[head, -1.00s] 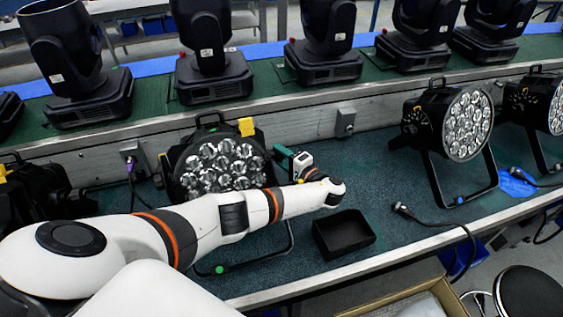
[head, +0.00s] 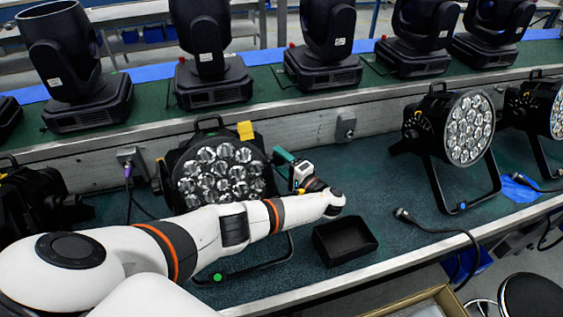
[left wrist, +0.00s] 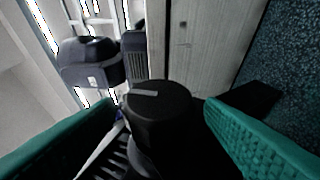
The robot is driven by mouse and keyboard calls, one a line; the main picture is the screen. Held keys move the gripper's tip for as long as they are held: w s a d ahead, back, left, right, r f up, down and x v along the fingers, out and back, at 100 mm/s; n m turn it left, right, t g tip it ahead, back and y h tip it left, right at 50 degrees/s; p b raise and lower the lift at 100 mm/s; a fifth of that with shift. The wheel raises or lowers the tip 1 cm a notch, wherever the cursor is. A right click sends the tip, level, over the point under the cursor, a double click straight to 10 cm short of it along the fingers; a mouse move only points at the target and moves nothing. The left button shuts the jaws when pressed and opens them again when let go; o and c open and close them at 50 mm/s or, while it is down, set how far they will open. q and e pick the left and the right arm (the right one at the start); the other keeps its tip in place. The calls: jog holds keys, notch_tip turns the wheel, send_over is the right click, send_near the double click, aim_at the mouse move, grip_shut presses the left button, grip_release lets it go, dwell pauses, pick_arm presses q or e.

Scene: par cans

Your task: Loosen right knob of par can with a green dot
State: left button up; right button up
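The par can (head: 215,172) with many round lenses stands at the centre left of the bench in the head view. A green dot (head: 217,277) is on the front of its stand bracket, which my left arm partly covers. My left gripper (head: 285,160) is at the right side of this par can. In the left wrist view, a black round knob (left wrist: 158,105) with a light mark on top lies between the two teal fingers (left wrist: 160,135). The fingers are open, with gaps visible on both sides of the knob. My right gripper is not in view.
An empty black tray (head: 345,238) stands on the bench right of my wrist. Another par can (head: 467,128) with a blue dot stands farther right. A black cable (head: 435,228) lies between them. Several moving-head lights (head: 325,45) line the raised shelf behind.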

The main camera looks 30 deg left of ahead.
pick_arm(q)
jog(key=b+v, duration=0.3)
jog(key=v, duration=0.9)
dwell(0.4)
